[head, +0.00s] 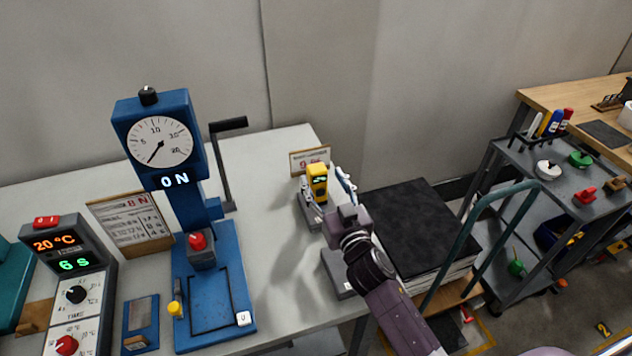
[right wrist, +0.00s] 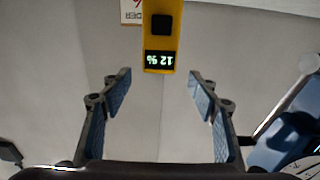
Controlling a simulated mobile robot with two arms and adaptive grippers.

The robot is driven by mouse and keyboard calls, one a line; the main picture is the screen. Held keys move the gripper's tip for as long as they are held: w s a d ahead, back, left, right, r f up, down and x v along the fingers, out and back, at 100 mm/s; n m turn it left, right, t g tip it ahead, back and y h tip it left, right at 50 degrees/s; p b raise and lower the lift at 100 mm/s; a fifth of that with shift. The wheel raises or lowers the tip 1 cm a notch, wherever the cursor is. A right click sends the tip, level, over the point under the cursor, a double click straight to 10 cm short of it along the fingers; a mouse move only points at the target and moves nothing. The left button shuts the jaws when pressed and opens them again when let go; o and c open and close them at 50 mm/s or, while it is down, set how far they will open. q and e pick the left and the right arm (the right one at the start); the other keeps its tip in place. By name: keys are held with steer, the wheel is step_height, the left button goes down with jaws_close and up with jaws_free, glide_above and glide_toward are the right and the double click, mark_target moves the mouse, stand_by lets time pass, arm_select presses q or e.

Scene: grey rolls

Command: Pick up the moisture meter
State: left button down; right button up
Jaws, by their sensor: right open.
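The moisture meter (head: 318,180) is yellow with a small dark display and stands upright in a grey holder (head: 308,212) near the back right of the table. In the right wrist view the meter (right wrist: 162,30) appears upside down, its display reading 12 %. My right gripper (head: 330,187) is at the meter in the head view, with a finger showing on each side of it. In the right wrist view the open fingers (right wrist: 160,95) have an empty gap between them, and the meter is beyond the tips. Contact is not visible. My left gripper is not in view.
A blue press with a dial (head: 160,140) and crank stands left of the meter. A small sign (head: 310,160) is behind the meter. A stack with a black top (head: 420,220) on a cart is at right. Table space between press and meter is clear.

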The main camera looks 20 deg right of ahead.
mark_target(320, 173)
steer(key=w, duration=0.3)
steer(key=shift+w+p, duration=0.1)
steer(key=shift+p, duration=0.3)
steer(key=shift+w+f, duration=0.2)
steer(key=shift+w, duration=0.9)
steer(key=c, duration=0.8)
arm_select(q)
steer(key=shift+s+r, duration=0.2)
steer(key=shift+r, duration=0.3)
arm_select(e)
jaws_close()
